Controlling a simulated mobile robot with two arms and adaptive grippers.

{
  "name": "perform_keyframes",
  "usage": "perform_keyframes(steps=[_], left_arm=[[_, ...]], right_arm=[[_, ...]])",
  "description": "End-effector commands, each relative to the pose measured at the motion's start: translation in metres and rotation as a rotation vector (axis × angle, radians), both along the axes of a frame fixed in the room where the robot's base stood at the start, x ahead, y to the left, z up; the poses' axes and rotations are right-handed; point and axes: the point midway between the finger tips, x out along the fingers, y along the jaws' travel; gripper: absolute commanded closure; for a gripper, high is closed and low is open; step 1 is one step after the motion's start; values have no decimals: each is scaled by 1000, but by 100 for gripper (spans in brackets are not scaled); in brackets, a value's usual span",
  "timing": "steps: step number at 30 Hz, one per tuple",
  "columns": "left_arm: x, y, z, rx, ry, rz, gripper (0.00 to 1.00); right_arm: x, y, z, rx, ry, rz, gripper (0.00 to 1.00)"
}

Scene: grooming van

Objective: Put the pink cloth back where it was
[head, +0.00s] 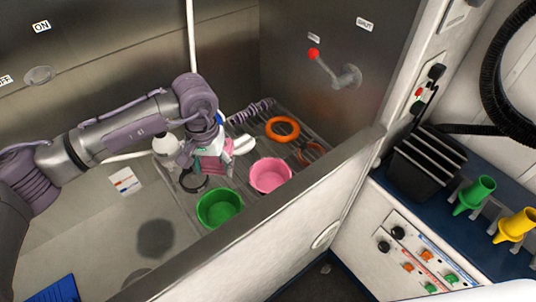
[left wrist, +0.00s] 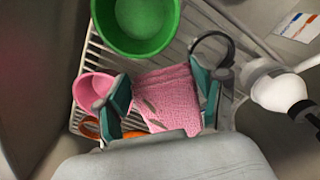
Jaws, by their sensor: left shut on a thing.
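The pink cloth (left wrist: 168,95) is between the teal-padded fingers of my left gripper (left wrist: 160,98), which is shut on it. In the head view the left gripper (head: 212,160) hangs over the wire rack (head: 320,150) in the tub, and a bit of the pink cloth (head: 228,150) shows beside it. I cannot tell whether the cloth touches the rack. My right gripper is not in view.
On or near the rack are a green bowl (head: 219,208), a pink bowl (head: 270,176), an orange ring (head: 282,129), a dark ring (head: 193,181), a purple coil (head: 252,112) and a white bottle (head: 166,148). The tub's front wall (head: 290,225) rises beside them.

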Motion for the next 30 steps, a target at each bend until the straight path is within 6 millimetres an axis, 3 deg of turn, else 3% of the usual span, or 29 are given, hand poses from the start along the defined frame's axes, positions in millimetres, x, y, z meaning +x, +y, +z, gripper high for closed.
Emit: perform_keyframes(steps=[5,12,24,30], left_arm=[[5,-4,-16,4,0,-8,64],[5,-4,-57,4,-2,-8,64],[4,-4,-100,3,-1,-7,64],[5,-4,-103,3,-5,-9,64]], right_arm=[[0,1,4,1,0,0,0],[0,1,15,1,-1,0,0],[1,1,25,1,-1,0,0],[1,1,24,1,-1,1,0]])
